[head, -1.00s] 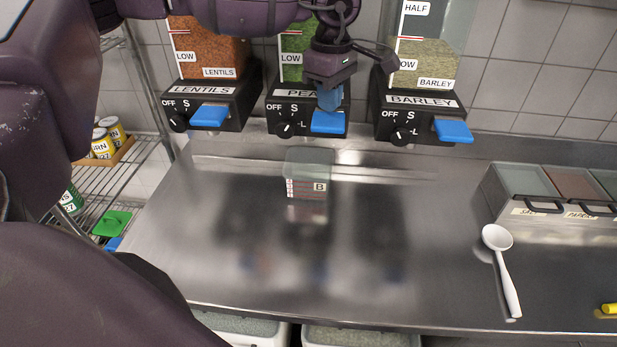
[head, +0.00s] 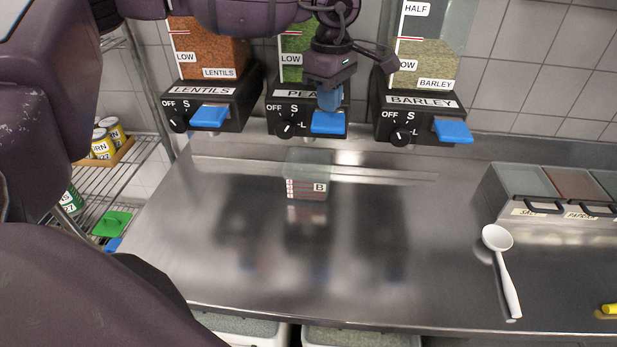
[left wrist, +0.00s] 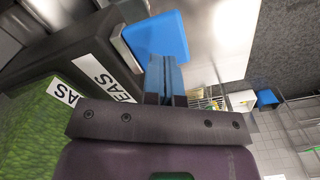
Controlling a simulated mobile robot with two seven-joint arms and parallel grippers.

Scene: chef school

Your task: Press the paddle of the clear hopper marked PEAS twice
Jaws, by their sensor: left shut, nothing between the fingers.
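The clear hopper marked PEAS (head: 291,63) holds green peas and stands between two others. Its black base (head: 277,105) carries a dial (head: 285,129) and a blue paddle (head: 328,123). My left gripper (head: 329,101) points down just above this paddle and covers part of the PEAS label. Its blue fingers are together with nothing between them. In the left wrist view the fingers (left wrist: 163,78) overlap the edge of the blue paddle (left wrist: 157,37); I cannot tell whether they touch it. A clear cup marked B (head: 306,178) stands below the hopper. My right gripper is not in view.
The LENTILS hopper (head: 208,60) is at left and the BARLEY hopper (head: 425,65) at right, each with a blue paddle. A white ladle (head: 505,270) and lidded bins (head: 530,181) lie at right. The steel counter's middle (head: 330,255) is clear.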

